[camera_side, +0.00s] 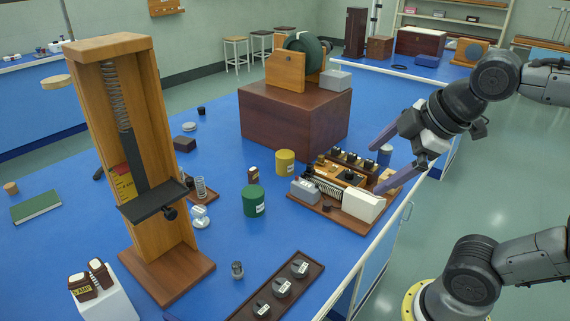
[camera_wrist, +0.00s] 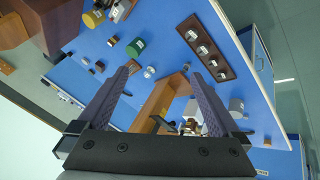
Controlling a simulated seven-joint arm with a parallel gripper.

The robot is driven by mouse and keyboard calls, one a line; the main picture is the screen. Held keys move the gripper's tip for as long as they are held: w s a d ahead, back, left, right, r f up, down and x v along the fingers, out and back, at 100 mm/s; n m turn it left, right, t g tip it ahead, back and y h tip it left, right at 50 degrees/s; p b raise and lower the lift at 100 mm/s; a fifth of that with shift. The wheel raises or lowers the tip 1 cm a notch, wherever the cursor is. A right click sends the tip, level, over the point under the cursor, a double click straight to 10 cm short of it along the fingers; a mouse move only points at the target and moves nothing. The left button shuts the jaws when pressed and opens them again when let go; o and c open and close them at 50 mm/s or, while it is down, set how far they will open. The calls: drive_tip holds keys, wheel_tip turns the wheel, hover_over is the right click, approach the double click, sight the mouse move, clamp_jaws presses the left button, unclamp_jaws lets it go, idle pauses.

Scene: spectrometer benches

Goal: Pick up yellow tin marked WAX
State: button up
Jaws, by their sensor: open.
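The yellow tin (camera_side: 285,161) stands upright on the blue bench, in front of the dark red wooden box; a small pale label shows low on it, too small to read. In the wrist view a yellow tin (camera_wrist: 93,18) shows at the upper left. A green tin (camera_side: 253,201) stands nearer the camera, also in the wrist view (camera_wrist: 135,47). My gripper (camera_side: 380,168) is open and empty, above the right side of the bench, to the right of the yellow tin and apart from it. Its two fingers (camera_wrist: 160,72) are spread wide in the wrist view.
A wooden board of instruments (camera_side: 345,190) lies right of the yellow tin, under my gripper's side. The large reddish box (camera_side: 294,118) carries a wheel device. A tall wooden spring stand (camera_side: 170,240) rises at left. A dark tray of knobs (camera_side: 277,291) lies in front.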

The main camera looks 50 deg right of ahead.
drive_tip(key=w+d+r+n+h, duration=0.1)
drive_tip(key=w+d+r+n, duration=0.1)
drive_tip(key=w+r+n, duration=0.3)
drive_tip(key=w+d+n, duration=0.1)
drive_tip(key=w+n, duration=0.1)
drive_tip(key=w, duration=0.4)
drive_tip(key=w+d+r+n+h, duration=0.1)
drive_tip(key=w+d+r+n, duration=0.1)
drive_tip(key=w+r+n, duration=0.3)
drive_tip(key=n+g+h, duration=0.1)
drive_tip(key=n+g, duration=0.1)
drive_tip(key=n, duration=0.4)
hover_over(285, 155)
drive_tip(key=s+a, duration=0.3)
drive_tip(key=a, duration=0.4)
wheel_tip(285, 155, down, 16)
drive_tip(key=f, duration=0.1)
drive_tip(key=d+f, duration=0.2)
drive_tip(key=f, duration=0.3)
drive_tip(key=w+d+f+g, duration=0.1)
drive_tip(key=f, duration=0.5)
drive_tip(key=w+d+f+g, duration=0.1)
drive_tip(key=d+f, duration=0.1)
drive_tip(key=f, duration=0.3)
drive_tip(key=shift+w+d+f+m, duration=0.25)
drive_tip(key=shift+d+f+m, duration=0.05)
drive_tip(key=shift+d+m, duration=0.1)
drive_tip(key=shift+x, duration=3)
drive_tip(key=shift+s+d, duration=0.15)
